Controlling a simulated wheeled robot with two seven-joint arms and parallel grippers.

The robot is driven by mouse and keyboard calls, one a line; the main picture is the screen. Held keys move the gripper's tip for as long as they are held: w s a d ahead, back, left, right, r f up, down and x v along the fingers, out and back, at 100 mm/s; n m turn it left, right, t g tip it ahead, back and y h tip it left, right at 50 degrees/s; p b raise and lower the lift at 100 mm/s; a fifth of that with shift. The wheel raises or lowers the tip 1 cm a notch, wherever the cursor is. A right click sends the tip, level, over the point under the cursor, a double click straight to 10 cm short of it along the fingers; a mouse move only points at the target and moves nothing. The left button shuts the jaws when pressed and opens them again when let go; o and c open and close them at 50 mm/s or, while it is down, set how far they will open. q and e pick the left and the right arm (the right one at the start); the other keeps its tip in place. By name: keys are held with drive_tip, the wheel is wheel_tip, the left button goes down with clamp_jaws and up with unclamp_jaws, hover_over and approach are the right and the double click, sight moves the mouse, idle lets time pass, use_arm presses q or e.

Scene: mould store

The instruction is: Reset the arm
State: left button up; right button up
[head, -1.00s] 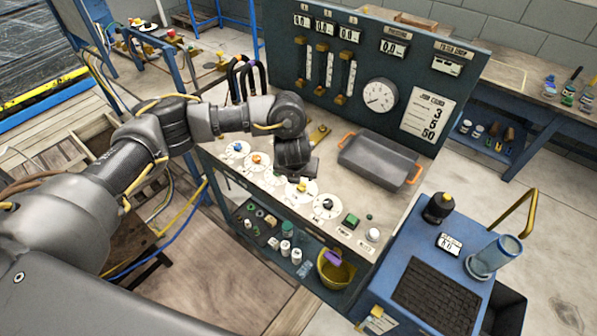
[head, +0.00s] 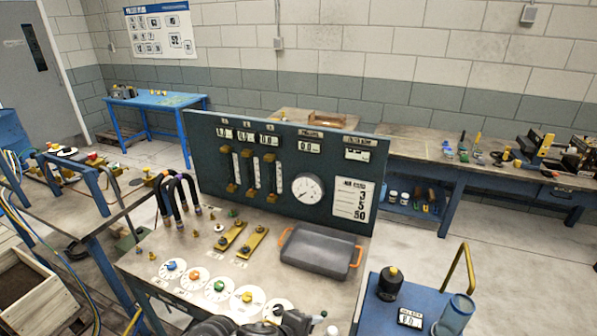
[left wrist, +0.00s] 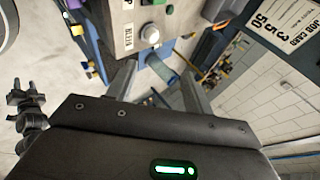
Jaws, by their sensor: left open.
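My left arm (head: 230,327) shows only as a dark piece at the bottom edge of the head view, in front of the bench's dial row. The rest of it is cut off by the frame. In the left wrist view my left gripper (left wrist: 160,82) has its two grey fingers apart, with nothing between them. Past the fingers lie the bench front and a white round button (left wrist: 150,34). My right gripper is in neither view.
A bench (head: 150,240) carries several dials, a blue gauge panel (head: 225,150) and a grey tray (head: 318,250) with orange handles. A blue cart (head: 385,310) stands at right with a black-and-yellow knob and a clear cylinder. Floor beyond the cart is open.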

use_arm(q)
drive_tip(key=s+a+f+n+g+y, duration=0.2)
drive_tip(key=s+a+f+n+y, duration=0.15)
drive_tip(key=s+a+n, duration=0.9)
drive_tip(key=s+a+f+n+g+y, duration=0.1)
drive_tip(key=s+a+f+n+y, duration=0.25)
drive_tip(key=s+a+n, duration=0.85)
wheel_tip(320, 180, down, 30)
drive_tip(key=w+a+f+m+g+b, duration=0.1)
drive_tip(key=w+a+m+b, duration=0.1)
drive_tip(key=a+m+b, duration=0.15)
drive_tip(key=s+a+f+g+b, duration=0.1)
drive_tip(key=s+f+b, duration=0.3)
drive_tip(key=s+f, duration=1.2)
drive_tip(key=shift+a+f+n, duration=0.4)
drive_tip(key=shift+a+f, duration=0.1)
drive_tip(key=shift+f, duration=0.45)
